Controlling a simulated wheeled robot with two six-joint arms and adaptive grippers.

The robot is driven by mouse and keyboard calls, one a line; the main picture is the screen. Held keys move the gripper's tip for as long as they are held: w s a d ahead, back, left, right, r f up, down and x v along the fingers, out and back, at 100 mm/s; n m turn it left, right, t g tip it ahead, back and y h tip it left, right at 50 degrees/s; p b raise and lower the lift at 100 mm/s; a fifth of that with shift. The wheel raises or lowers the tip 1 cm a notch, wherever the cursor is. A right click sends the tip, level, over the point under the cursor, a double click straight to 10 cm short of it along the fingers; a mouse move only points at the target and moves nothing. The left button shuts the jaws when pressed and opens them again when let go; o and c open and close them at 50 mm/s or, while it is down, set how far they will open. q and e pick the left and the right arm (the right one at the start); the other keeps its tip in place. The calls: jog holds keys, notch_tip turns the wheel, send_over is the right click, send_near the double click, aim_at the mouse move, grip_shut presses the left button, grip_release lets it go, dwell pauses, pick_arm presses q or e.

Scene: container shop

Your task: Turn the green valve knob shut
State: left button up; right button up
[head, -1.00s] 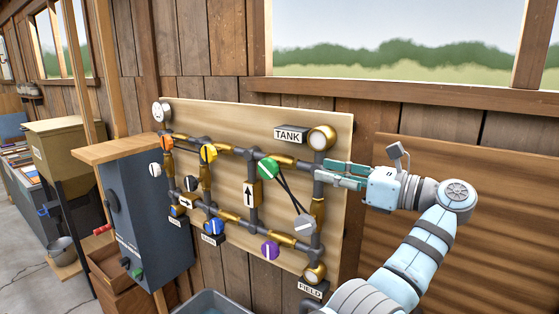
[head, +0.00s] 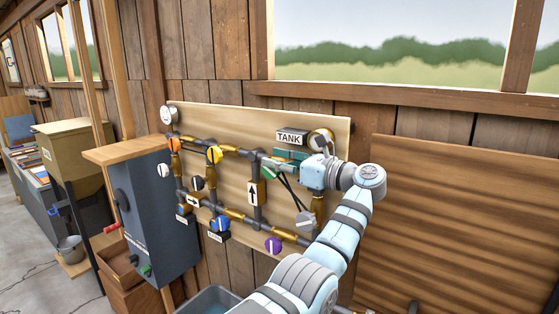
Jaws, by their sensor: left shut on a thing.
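The green valve knob (head: 266,172) sits on the pipework of the light wooden board, left of and below the TANK label (head: 289,137). My left gripper (head: 273,164) has its fingers at the knob and is shut on it. The fingers and the gripper's body hide much of the knob, so its exact angle is hard to read. Dark bars run from near the knob down to a grey knob (head: 305,219). My right gripper is not in view.
Other knobs share the board: yellow (head: 214,155), orange (head: 174,144), blue (head: 219,224) and purple (head: 273,244). A dark cabinet (head: 153,215) stands to the left. A grey tub (head: 208,301) is below. Bare slatted wall lies to the right.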

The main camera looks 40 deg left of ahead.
pick_arm(q)
jog(key=shift+a, duration=0.15)
grip_shut()
jog(key=shift+s+a, duration=0.15)
jog(key=shift+s, duration=0.15)
jog(key=shift+s+a+f, duration=0.1)
jog(key=shift+s+a, duration=0.05)
jog(key=shift+a, duration=0.35)
jog(key=shift+o, duration=1.7)
grip_release()
jog(key=shift+s, duration=0.1)
jog(key=shift+f, duration=0.1)
